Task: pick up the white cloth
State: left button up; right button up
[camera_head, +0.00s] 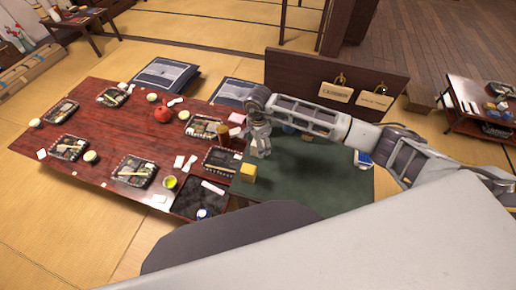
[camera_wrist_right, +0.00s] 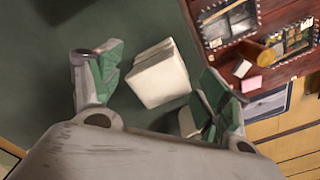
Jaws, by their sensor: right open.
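The white cloth (camera_wrist_right: 158,74) lies folded, cream-white, on the dark green tabletop (camera_head: 320,185). In the right wrist view it sits between and beyond my right gripper's fingers, and no finger is seen closed on it. My right gripper (camera_wrist_right: 152,85) is open, with green pads on both fingers. In the head view the right gripper (camera_head: 260,146) hangs over the green table's left part; I cannot make out the cloth there. A smaller pale object (camera_wrist_right: 187,122) shows beside one finger, partly hidden. My left gripper is not in view.
A yellow block (camera_head: 248,172) stands on the green table near the gripper. The red-brown table (camera_head: 105,155) at left carries several lunch trays, cups and a red pot (camera_head: 163,115). A dark wooden panel (camera_head: 300,72) rises behind the green table. The green table's front right is mostly clear.

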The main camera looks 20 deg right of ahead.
jog(key=shift+f, duration=0.55)
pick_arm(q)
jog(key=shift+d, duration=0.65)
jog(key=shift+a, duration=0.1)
pick_arm(e)
jog(key=shift+c, duration=0.5)
jog(key=c, duration=1)
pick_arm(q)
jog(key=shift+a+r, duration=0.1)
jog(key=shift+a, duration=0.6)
